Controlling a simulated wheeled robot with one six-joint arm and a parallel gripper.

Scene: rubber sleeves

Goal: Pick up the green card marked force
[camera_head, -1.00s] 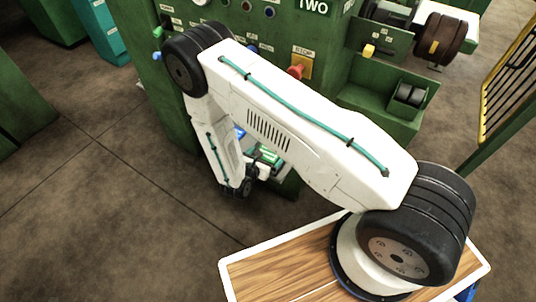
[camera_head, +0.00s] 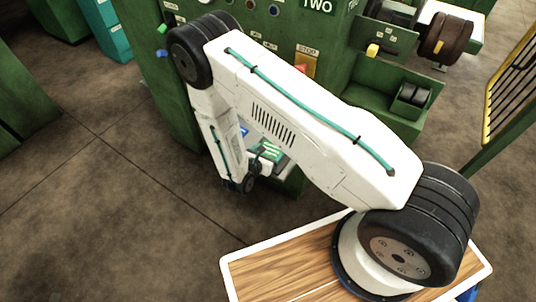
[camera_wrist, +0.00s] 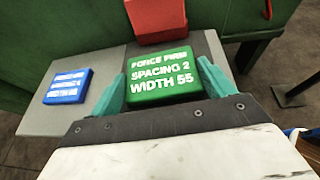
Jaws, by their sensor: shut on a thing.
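The green card (camera_wrist: 162,76) shows in the wrist view, with white text reading "FORCE FIRM SPACING 2 WIDTH 55". My gripper (camera_wrist: 160,82) has its two teal fingers against the left and right sides of the card and is shut on it. In the wrist view the card is over a grey surface (camera_wrist: 52,122); I cannot tell whether it touches it. In the head view the green card (camera_head: 270,152) is partly seen beside my arm, and my gripper's fingers there are mostly hidden.
A blue card (camera_wrist: 68,86) with white text lies left on the grey surface. A red block (camera_wrist: 157,20) is just beyond the green card. The green machine (camera_head: 175,115) stands close behind my arm. Open floor (camera_head: 90,210) lies to the left.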

